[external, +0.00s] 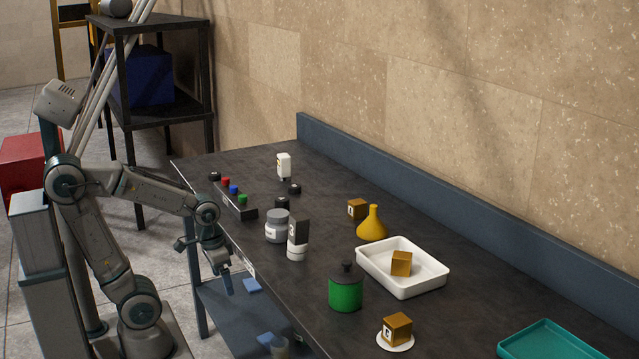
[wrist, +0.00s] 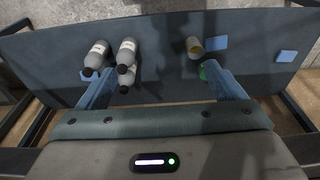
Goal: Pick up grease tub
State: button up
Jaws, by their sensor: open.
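A squat grey lidded jar with a pale label, which looks like the grease tub (external: 278,227), stands upright on the dark table near its front edge. A white bottle with a dark top stands close to its right. My gripper (external: 228,284) hangs beside the table's front edge, apart from the jar and pointing down. In the wrist view my gripper (wrist: 163,88) has its two blue fingers wide apart with nothing between them. That view looks down at the lower shelf, and the grey jar does not show there.
The table (external: 330,165) holds a green canister (external: 346,293), a yellow flask (external: 372,226), a white tray (external: 436,283) with a brown box, and a black rack (external: 239,206). Several grey bottles (wrist: 126,53) and an open-topped cup (wrist: 194,47) are on the lower shelf (wrist: 255,60).

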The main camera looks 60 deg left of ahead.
notch_tip(320, 180, up, 17)
jog(key=p, duration=1.6)
notch_tip(320, 180, up, 9)
jog(key=m+g+p, duration=0.2)
jog(key=m+p, duration=0.7)
send_over(278, 213)
notch_tip(278, 213, down, 9)
jog(key=shift+s+d+f+p, duration=0.1)
jog(key=shift+s+d+p, duration=0.05)
jog(key=shift+p, duration=0.15)
jog(key=shift+f+p, duration=0.3)
jog(key=shift+f, duration=1.8)
jog(key=c, duration=1.3)
